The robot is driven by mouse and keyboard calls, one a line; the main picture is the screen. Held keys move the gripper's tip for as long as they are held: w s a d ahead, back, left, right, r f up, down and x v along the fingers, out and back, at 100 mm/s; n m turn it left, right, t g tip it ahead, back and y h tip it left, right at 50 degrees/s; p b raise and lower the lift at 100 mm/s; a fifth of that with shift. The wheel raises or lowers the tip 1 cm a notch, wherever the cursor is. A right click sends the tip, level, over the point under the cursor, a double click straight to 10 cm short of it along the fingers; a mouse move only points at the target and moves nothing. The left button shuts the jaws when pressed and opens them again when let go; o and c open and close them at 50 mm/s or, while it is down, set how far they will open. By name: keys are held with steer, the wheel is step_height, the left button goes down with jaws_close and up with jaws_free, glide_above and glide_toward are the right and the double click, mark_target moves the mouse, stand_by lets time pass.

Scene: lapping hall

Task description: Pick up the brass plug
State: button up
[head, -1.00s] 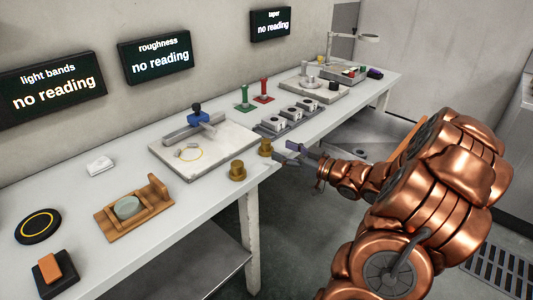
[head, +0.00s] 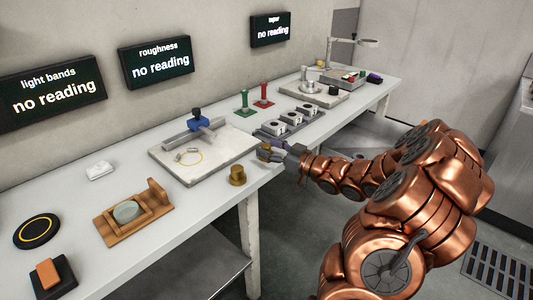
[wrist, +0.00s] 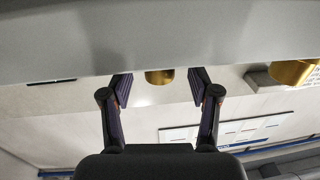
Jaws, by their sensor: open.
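Two brass pieces stand near the front edge of the bench. One brass piece (head: 264,147) is right at my gripper (head: 272,154), which partly covers it. In the wrist view this piece (wrist: 160,77) shows between and beyond the two spread fingers of my gripper (wrist: 160,88), with a gap on each side. The other brass piece (head: 237,174), with a wider base, stands nearer the camera; it shows at the right edge of the wrist view (wrist: 293,72). I cannot tell by look which one is the plug. My gripper is open and empty.
A pale plate (head: 235,147) with a blue-topped tool lies behind the brass pieces. A grey rack of blocks (head: 270,134) is to the right. A wooden holder (head: 112,237) with a round disc is to the left. The wall displays read "no reading".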

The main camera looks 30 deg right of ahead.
steer(key=shift+w+a, duration=0.2)
steer(key=shift+w, duration=0.5)
jaws_close()
